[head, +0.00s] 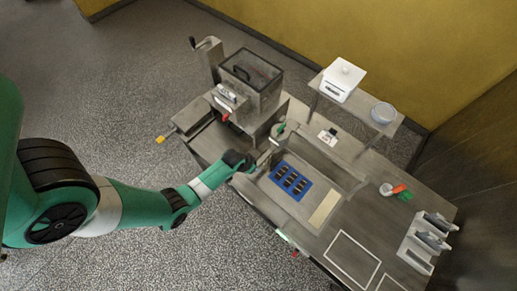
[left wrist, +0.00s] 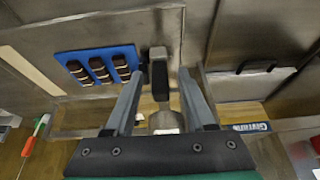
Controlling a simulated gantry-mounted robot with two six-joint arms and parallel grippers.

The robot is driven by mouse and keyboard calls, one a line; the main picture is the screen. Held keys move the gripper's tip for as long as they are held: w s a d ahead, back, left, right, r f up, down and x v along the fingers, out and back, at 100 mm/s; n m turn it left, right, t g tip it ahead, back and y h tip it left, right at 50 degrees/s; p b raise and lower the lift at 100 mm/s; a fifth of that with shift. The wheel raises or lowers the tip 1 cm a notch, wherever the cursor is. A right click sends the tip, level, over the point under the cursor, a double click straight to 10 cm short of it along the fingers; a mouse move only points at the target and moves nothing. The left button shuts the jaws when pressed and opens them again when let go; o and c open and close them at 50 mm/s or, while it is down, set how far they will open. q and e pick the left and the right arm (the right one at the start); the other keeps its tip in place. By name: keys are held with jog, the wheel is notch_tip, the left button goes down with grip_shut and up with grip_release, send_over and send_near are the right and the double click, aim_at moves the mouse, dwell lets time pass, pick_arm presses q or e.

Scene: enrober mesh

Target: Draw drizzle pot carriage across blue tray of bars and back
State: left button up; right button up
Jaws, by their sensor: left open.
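The blue tray (head: 303,191) lies on the steel worktop with several dark bars in it. It also shows in the left wrist view (left wrist: 88,55), to the left of my fingers. The drizzle pot carriage is mostly hidden by my gripper in the head view. In the left wrist view, its dark handle (left wrist: 160,82) on a grey bracket stands between my fingertips, with a metal pot-like part (left wrist: 165,121) beyond. My left gripper (head: 263,159) is open around the handle, with gaps visible on both sides. My right gripper is not in view.
A steel machine with an open-topped tank (head: 252,80) stands behind the tray. A beige strip (head: 324,211) lies right of the tray. A white-outlined area (head: 352,260) is empty. A grey rack (head: 428,240) and an orange-and-green tool (head: 402,192) sit at the right.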

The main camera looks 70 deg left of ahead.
pick_arm(q)
grip_shut()
dwell(1.4)
